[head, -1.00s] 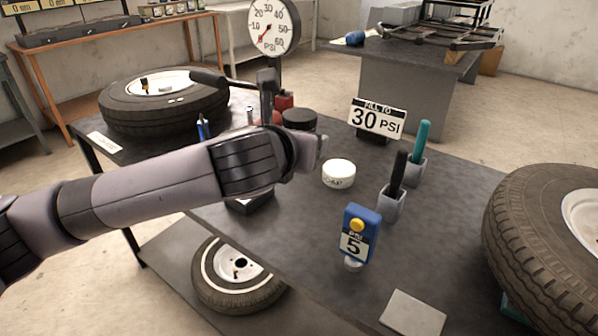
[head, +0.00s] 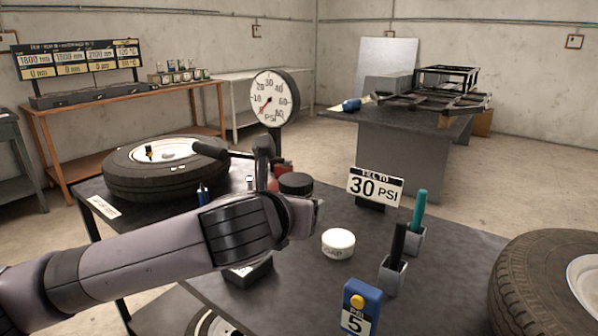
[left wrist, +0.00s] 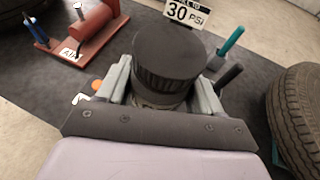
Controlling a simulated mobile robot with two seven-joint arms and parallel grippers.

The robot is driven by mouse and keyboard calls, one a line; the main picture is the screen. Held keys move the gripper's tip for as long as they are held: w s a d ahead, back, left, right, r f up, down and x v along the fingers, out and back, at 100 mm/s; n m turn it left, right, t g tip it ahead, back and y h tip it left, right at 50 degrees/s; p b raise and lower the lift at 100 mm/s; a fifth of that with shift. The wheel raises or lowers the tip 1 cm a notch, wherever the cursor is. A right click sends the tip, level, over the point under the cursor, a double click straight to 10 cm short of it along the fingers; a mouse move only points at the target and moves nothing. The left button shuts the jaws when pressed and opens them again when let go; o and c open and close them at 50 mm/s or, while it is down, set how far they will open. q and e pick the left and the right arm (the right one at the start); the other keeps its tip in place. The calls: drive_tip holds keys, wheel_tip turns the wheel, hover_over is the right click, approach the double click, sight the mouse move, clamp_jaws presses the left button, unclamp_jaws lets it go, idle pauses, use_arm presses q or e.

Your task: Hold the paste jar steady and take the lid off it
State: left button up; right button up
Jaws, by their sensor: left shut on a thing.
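The paste jar, with a wide black ribbed lid, stands on the dark table. In the head view its lid (head: 296,184) shows just behind my left gripper (head: 308,212), which hides the jar's body. In the left wrist view the black lid (left wrist: 170,62) is on the jar, and my left gripper (left wrist: 165,98) has one finger on each side, shut on the jar below the lid. My right gripper is in neither view.
A white round tub (head: 338,243) stands right of the jar. A tire (head: 548,285) is at right. A pump handle (head: 235,153) is behind.

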use_arm(q)
drive_tip(key=s+a+f+n+y, duration=0.1)
drive_tip(key=s+a+f, duration=0.3)
drive_tip(key=a, duration=0.3)
drive_tip(key=s+a+f+n+y+p, duration=0.1)
drive_tip(key=s+a+f, duration=0.4)
drive_tip(key=a, duration=0.2)
drive_tip(key=s+a+f+n+y+p, duration=0.1)
drive_tip(key=s+a+f+y, duration=0.1)
drive_tip(key=s+a+f, duration=0.2)
drive_tip(key=shift+s+a+f+n+t, duration=0.15)
drive_tip(key=shift+a+f+n+t, duration=0.25)
drive_tip(key=shift+a, duration=1)
drive_tip(key=shift+d, duration=0.1)
